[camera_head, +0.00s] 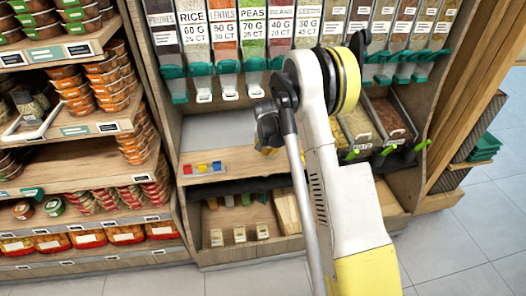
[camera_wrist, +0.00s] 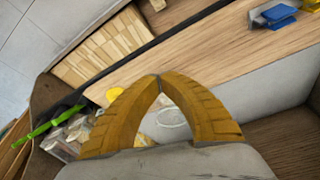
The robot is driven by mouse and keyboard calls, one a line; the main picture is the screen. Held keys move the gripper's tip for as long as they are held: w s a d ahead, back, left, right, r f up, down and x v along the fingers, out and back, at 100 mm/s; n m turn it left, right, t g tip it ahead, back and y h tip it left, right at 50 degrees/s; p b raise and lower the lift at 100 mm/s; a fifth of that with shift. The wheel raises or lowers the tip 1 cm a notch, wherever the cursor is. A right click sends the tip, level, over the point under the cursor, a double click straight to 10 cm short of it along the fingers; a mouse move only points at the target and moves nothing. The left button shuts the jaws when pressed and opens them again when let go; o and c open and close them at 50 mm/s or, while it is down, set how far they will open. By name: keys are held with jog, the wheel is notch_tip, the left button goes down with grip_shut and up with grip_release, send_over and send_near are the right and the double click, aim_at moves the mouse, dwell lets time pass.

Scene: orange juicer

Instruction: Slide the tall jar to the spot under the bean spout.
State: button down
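My gripper (camera_wrist: 160,78) points down toward the shelf, and its two yellow-brown fingers meet at the tips. A clear round rim, likely the tall jar (camera_wrist: 172,118), shows in the gap between the fingers in the wrist view. I cannot tell whether the fingers touch it. In the head view my arm hides the jar and most of the gripper; only a bit of yellow finger (camera_head: 268,151) shows. The beans dispenser (camera_head: 280,24) hangs at top centre, right of the peas dispenser (camera_head: 253,30). Its spout is partly hidden by my arm.
Open bins with green-handled scoops (camera_head: 387,151) stand right of my arm. Packed food shelves (camera_head: 85,110) stand at left.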

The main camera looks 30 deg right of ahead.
aim_at(271, 162)
jog(key=b+x, duration=0.3)
jog(key=x, duration=0.7)
jog(key=shift+s, duration=0.2)
jog(key=w+d, duration=0.1)
jog(key=w+d+b, duration=0.1)
jog(key=shift+w+r, duration=0.1)
jog(key=shift+w, duration=0.25)
jog(key=shift+w+d+r, duration=0.1)
jog(key=shift+w+d, duration=0.1)
jog(key=shift+w, duration=0.1)
